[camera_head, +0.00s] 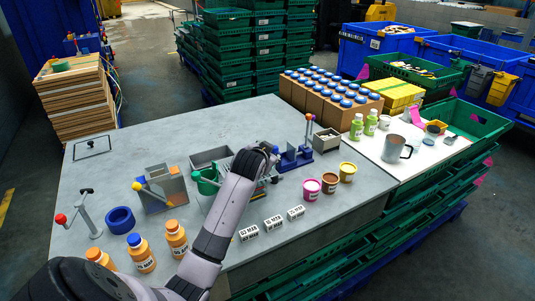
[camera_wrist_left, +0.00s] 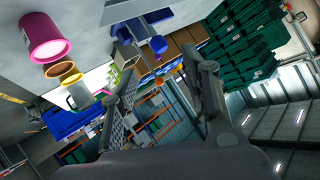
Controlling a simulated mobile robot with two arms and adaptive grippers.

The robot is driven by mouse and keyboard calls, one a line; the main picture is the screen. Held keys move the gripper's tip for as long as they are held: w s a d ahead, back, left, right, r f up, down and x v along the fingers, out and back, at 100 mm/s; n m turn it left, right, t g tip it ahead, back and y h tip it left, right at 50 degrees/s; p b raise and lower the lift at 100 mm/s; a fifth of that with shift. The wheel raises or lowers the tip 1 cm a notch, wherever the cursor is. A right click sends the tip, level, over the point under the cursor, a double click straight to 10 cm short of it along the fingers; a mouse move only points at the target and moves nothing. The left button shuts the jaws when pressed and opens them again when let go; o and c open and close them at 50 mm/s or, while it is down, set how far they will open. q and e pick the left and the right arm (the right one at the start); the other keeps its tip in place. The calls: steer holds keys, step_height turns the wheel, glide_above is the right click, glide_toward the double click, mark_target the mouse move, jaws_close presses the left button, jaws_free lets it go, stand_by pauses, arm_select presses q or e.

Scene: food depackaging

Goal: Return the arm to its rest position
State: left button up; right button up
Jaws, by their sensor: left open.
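My left arm (camera_head: 219,221) comes in from the bottom of the head view and reaches over the grey table (camera_head: 130,160). My left gripper (camera_head: 268,160) is small and partly hidden by its own wrist there, above the middle of the table beside a blue stand (camera_head: 293,158). In the left wrist view its two fingers (camera_wrist_left: 166,82) are spread apart with nothing between them. That view is tilted, with the table surface at the upper left. My right gripper is in neither view.
Pink (camera_head: 311,189), brown (camera_head: 330,183) and yellow (camera_head: 348,172) jars stand right of the arm. Small white labelled blocks (camera_head: 273,223) lie nearer. Orange bottles (camera_head: 142,254), a blue ring (camera_head: 120,220) and a grey box (camera_head: 160,188) stand left. The table's back left is mostly clear.

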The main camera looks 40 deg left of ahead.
arm_select(q)
steer(key=shift+s+d+r, duration=0.1)
steer(key=shift+s+d, duration=0.05)
steer(key=shift+s, duration=0.05)
stand_by(0.5)
